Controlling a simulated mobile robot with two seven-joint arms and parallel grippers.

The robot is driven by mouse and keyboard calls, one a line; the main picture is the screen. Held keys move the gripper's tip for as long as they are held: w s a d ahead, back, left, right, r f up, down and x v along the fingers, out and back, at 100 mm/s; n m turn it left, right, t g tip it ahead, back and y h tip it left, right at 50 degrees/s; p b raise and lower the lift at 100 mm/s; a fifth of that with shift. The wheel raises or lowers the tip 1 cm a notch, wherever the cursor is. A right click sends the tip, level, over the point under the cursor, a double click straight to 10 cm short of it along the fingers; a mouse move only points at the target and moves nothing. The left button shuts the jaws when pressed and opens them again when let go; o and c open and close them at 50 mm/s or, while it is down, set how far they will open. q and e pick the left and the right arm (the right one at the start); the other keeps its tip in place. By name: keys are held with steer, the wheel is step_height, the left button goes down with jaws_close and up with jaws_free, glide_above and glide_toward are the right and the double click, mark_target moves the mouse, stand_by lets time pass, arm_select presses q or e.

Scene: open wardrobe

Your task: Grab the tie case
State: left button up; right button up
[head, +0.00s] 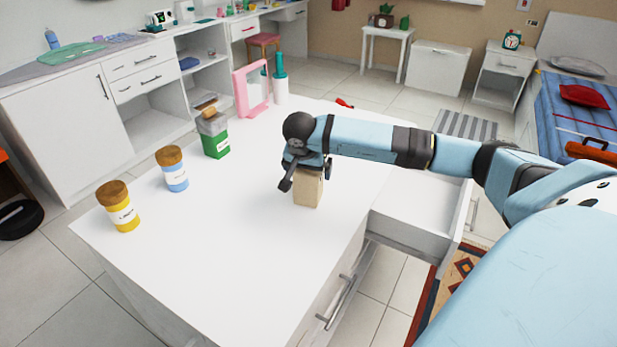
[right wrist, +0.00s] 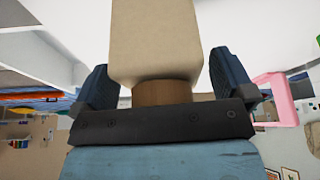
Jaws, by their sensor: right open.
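A beige, upright case with rounded edges (head: 308,190) stands on the white tabletop; I take it to be the tie case. In the right wrist view the beige case (right wrist: 156,45) fills the middle, with a brown wood-like round part at its gripper end. My right gripper (head: 307,173) is over the top of the case, pointing down. In the right wrist view its two dark fingers (right wrist: 164,88) are open, one on each side of the case, with visible gaps. The arm hides part of the case's top in the head view. My left gripper is not in view.
Yellow (head: 123,212), blue (head: 174,172) and green (head: 215,138) jars stand along the table's left side. A pink-framed mirror (head: 251,88) and a teal-topped bottle (head: 280,82) stand at the back. An open white drawer (head: 415,208) juts out at right. The tabletop's front is clear.

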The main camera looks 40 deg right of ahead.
steer(key=shift+r, duration=0.1)
steer(key=c, duration=1.3)
steer(key=shift+r, duration=0.1)
